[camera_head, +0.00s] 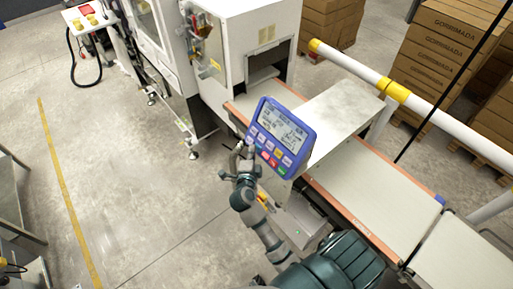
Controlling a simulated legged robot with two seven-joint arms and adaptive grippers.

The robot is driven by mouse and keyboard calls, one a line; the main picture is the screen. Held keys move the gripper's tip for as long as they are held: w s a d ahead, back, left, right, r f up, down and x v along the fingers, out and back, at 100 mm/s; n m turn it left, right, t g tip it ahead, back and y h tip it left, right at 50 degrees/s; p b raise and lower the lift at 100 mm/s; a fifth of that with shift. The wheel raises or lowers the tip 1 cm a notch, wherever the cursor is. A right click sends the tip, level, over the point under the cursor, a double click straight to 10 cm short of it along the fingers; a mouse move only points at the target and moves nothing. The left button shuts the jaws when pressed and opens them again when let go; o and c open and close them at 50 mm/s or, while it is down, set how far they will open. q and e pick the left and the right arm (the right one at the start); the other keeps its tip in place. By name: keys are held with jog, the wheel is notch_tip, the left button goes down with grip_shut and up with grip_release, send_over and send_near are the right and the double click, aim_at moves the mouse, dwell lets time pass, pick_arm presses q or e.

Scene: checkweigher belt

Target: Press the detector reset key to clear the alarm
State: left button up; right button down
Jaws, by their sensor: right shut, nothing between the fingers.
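The detector's control panel (281,137) is a blue-purple unit with a grey display and rows of small coloured keys below it. It stands tilted at the side of the conveyor, in the middle of the view. The key labels are too small to read, so I cannot tell which one is the reset key. My right gripper (241,153) is shut and empty at the panel's lower left edge. I cannot tell whether its fingertips touch the panel. My left gripper is out of view.
The conveyor belt (375,200) runs from the white machine (235,50) to the lower right. A white and yellow rail (365,72) crosses behind it. Stacked cardboard boxes (440,45) stand at the upper right. The floor (140,190) on the left is clear.

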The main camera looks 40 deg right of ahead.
jog(key=shift+d+f, duration=0.1)
jog(key=shift+d, duration=0.15)
dwell(0.6)
jog(key=shift+a+r+p, duration=0.4)
jog(key=shift+a+p, duration=0.25)
jog(key=shift+p, duration=0.25)
jog(key=shift+s+a, duration=0.1)
jog(key=shift+s+a+r+p, duration=0.1)
jog(key=shift+a+r+p, duration=0.3)
jog(key=shift+a, duration=0.35)
jog(key=shift+a+r+p, duration=0.35)
jog(key=shift+a+p, duration=0.15)
jog(key=shift+a, duration=0.25)
jog(key=shift+s+a+r+p, duration=0.1)
jog(key=shift+a+r+p, duration=0.3)
jog(key=shift+a, duration=0.35)
